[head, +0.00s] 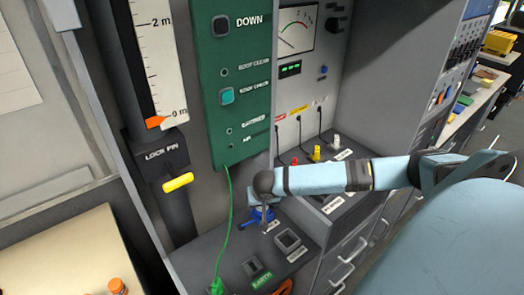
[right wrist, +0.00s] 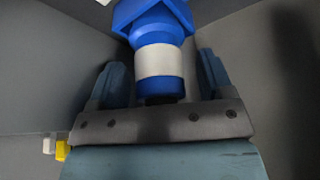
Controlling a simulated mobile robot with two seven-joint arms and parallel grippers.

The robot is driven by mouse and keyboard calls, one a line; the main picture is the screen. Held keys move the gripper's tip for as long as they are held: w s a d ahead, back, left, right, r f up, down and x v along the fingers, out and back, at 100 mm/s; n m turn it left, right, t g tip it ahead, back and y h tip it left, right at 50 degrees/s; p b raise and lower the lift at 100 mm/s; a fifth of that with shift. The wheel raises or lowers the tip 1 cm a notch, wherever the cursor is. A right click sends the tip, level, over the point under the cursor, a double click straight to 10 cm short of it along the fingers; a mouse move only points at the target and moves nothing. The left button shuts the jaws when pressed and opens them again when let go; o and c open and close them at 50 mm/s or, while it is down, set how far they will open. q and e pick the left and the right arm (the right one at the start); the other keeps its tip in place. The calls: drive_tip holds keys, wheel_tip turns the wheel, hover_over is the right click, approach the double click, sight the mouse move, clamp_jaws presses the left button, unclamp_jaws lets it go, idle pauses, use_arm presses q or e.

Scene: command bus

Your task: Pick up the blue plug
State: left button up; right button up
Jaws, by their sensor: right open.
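The blue plug (head: 266,216) is at the dark bench top below the green panel, partly covered by my right gripper (head: 262,204). In the right wrist view the blue plug (right wrist: 160,62), with a white band around its body, sits between the two fingers of my right gripper (right wrist: 160,78). The fingers are open, one on each side, with a visible gap to the plug at both. The plug's far end is cut off by the top of that view. My left gripper is in neither view.
A green cable runs down to a green plug (head: 216,287) by the earth label. Red, yellow (head: 317,153) and white (head: 337,140) plugs stand behind my right forearm. A lock pin with a yellow handle (head: 178,182) is at left. A square socket (head: 288,240) lies right of the blue plug.

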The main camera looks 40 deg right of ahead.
drive_tip(key=shift+w+d+f, duration=0.1)
drive_tip(key=shift+w+f, duration=0.05)
drive_tip(key=shift+f, duration=0.2)
drive_tip(key=c, duration=1.1)
drive_tip(key=shift+r, duration=0.15)
